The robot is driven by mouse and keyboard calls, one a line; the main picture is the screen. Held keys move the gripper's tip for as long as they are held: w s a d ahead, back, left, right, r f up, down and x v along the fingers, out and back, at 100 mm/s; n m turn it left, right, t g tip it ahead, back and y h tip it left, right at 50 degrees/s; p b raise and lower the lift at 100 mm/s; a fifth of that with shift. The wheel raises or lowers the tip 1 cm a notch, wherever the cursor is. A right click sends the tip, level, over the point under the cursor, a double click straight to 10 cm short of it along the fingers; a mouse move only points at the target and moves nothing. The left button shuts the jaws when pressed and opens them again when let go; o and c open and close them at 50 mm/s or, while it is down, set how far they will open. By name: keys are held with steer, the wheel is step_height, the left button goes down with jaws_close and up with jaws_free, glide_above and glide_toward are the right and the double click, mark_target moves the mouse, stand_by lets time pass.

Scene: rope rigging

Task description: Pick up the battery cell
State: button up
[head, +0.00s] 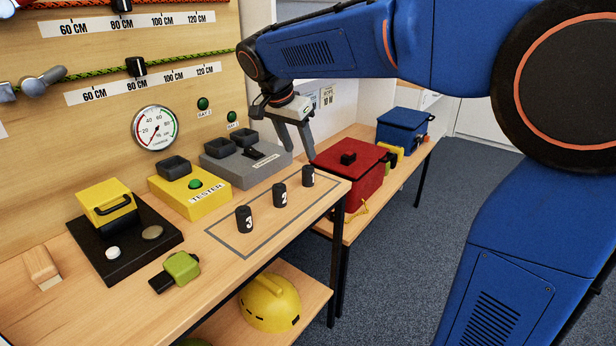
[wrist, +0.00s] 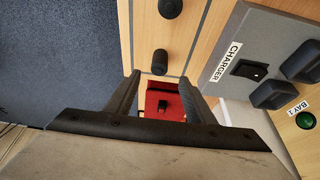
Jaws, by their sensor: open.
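Three black battery cells stand upright in a marked rectangle on the bench: cell 1 (head: 308,177), cell 2 (head: 280,195) and cell 3 (head: 244,219). My gripper (head: 299,150) is open and empty, pointing down above the bench near cell 1, just behind and above it in the head view. In the wrist view, the gripper's fingers (wrist: 161,78) are spread, with one dark cell (wrist: 160,60) just beyond the tips and another (wrist: 170,8) at the top edge. Their numbers do not show there.
The grey charger (head: 245,162) stands behind the cells, beside the yellow tester (head: 190,192). A red box (head: 348,172) and blue box (head: 403,130) sit on the lower bench to the right. A yellow helmet (head: 269,302) lies on the shelf below.

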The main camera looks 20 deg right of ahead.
mark_target(307, 167)
steer(key=shift+x, duration=3.85)
steer(key=shift+d, duration=0.1)
steer(key=c, duration=1.2)
